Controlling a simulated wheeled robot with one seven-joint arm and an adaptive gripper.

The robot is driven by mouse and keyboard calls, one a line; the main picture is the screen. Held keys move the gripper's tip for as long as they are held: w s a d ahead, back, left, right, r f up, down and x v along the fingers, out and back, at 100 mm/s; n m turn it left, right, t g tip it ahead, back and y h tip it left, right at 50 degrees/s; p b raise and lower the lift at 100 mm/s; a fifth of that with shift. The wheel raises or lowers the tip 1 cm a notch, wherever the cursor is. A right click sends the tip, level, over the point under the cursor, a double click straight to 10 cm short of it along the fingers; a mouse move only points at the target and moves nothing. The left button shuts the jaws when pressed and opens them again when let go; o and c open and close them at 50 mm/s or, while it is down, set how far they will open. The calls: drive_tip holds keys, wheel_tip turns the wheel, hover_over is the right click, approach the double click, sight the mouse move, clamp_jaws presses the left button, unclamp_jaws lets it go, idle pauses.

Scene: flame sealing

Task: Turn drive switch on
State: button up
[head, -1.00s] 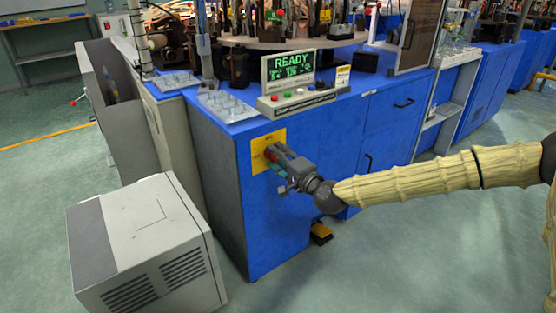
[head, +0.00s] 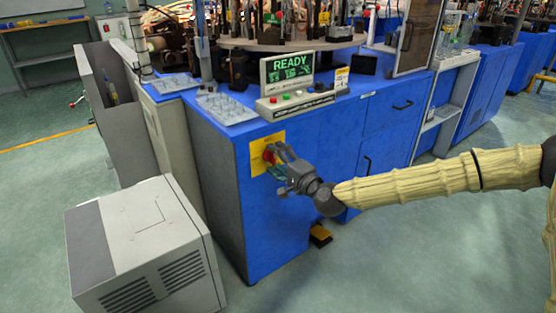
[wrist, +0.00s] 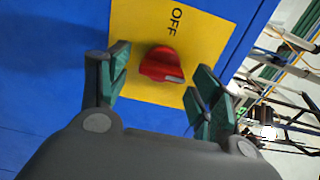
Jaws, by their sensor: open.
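The drive switch is a red rotary knob (wrist: 160,65) on a yellow plate (wrist: 205,30), which is fixed to the front of the blue cabinet. In the wrist view, "OFF" is printed above the knob, and the knob's white mark points to the right, not at OFF. The head view also shows the knob (head: 269,156), small and partly hidden. My gripper (wrist: 155,88) is open, with one green-padded finger on each side of the knob and a gap visible on both sides. How close the fingertips are to the plate is hard to tell.
A console (head: 300,88) reading READY stands on the blue cabinet (head: 290,218) above the switch. A grey box unit (head: 150,230) stands on the floor at left. A yellow pedal (head: 320,235) is below my arm. Floor at front right is clear.

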drive_tip(key=v, duration=1.2)
drive_tip(key=s+a+f+n+g+h, duration=0.1)
drive_tip(key=s+a+f+n+g, duration=0.2)
drive_tip(key=s+f, duration=0.8)
drive_tip(key=s+a+f+n+g+h, duration=0.15)
drive_tip(key=s+f+g, duration=0.45)
drive_tip(key=f, duration=0.9)
drive_tip(key=s+d+f+n+g+h, duration=0.25)
drive_tip(key=s+d+f, duration=0.4)
drive_tip(key=s, duration=0.35)
drive_tip(key=s+d+f+n+g+h, duration=0.25)
drive_tip(key=s+d+f, duration=0.35)
drive_tip(key=s, duration=0.4)
drive_tip(key=s+d+f+n+h, duration=0.1)
drive_tip(key=s+d+f+h, duration=0.15)
drive_tip(key=s+d, duration=0.35)
wheel_tip(320, 180, up, 28)
drive_tip(key=d+p, duration=0.1)
drive_tip(key=p, duration=2.6)
drive_tip(key=shift+w+f+g+h+p, duration=0.2)
drive_tip(key=shift+w+g+h+p, duration=0.1)
drive_tip(key=shift+w, duration=0.05)
